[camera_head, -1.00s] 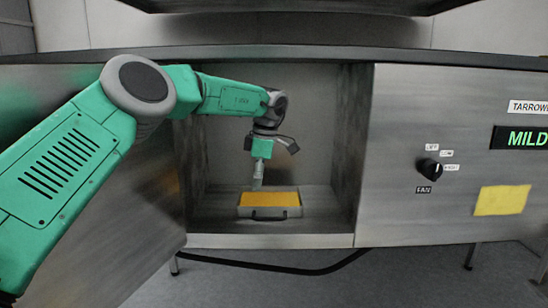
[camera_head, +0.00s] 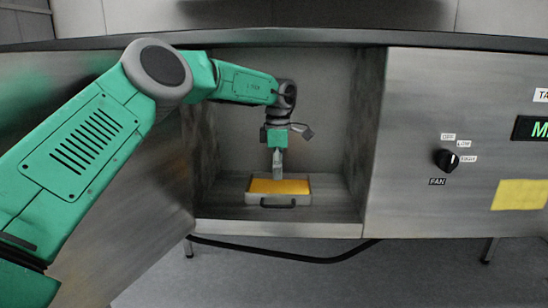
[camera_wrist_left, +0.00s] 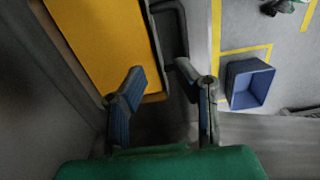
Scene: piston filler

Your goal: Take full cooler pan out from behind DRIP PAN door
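The cooler pan (camera_head: 279,187) is a grey tray full of orange-yellow liquid, with a dark handle (camera_head: 278,203) on its front. It sits on the floor of the open compartment. In the left wrist view the pan (camera_wrist_left: 100,45) fills the upper left. My left gripper (camera_head: 277,172) points down over the pan near its middle. In the left wrist view its two fingers (camera_wrist_left: 158,80) are spread apart, with the pan's front edge and handle (camera_wrist_left: 172,30) near the gap. Contact cannot be told. My right gripper is not in view.
The compartment wall (camera_head: 365,130) stands close on the right. The open door (camera_head: 150,190) is on the left, partly behind my arm. A fan knob (camera_head: 446,160) is on the right panel. A blue bin (camera_wrist_left: 250,84) stands on the floor.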

